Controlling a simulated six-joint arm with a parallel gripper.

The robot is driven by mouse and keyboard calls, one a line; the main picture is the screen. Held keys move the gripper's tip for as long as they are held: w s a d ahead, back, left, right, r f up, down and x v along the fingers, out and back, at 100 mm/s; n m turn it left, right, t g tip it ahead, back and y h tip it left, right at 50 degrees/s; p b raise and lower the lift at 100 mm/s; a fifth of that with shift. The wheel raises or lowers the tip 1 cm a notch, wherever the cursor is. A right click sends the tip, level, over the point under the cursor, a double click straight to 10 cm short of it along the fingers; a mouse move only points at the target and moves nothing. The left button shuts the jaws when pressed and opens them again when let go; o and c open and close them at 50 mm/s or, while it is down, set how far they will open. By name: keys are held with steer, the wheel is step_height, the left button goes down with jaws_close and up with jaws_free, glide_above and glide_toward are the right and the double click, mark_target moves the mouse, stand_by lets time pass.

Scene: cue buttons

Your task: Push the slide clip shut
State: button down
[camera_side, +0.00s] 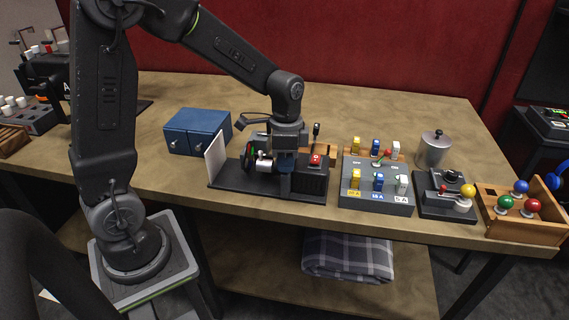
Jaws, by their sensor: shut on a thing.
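My gripper (286,178) points straight down over a black device (310,182) on the front part of the table. Its fingers are shut on a small part of this device, mostly hidden between them. The device has a dark flat base, a white upright plate (216,158) at its left end, a white cylinder (264,165) left of the fingers and a red switch (316,159) on the block at the right. I cannot make out the slide clip for certain, nor how far shut it is.
A blue two-door box (197,131) stands behind left. To the right are a grey panel with coloured switches (376,196), a metal pot (433,150), a joystick box (445,205) and a wooden tray with coloured balls (525,226). The back of the table is clear.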

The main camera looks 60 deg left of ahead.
steer(key=c, duration=1.1)
jaws_free()
steer(key=shift+w+a, duration=0.1)
steer(key=shift+w, duration=0.1)
steer(key=shift+c, duration=0.2)
steer(key=shift+s, duration=0.1)
steer(key=shift+s, duration=0.1)
steer(key=shift+s+d+r, duration=0.4)
steer(key=shift+s+d, duration=0.05)
steer(key=shift+d, duration=0.2)
step_height(320, 180, up, 13)
steer(key=s+d+n+t, duration=0.2)
steer(key=s+n+t, duration=0.1)
steer(key=s, duration=0.4)
steer(key=s+d+f+n+t, duration=0.1)
steer(key=s+d+n+t, duration=0.1)
steer(key=s, duration=0.5)
steer(key=shift+n+t, duration=0.5)
steer(key=shift+n, duration=0.6)
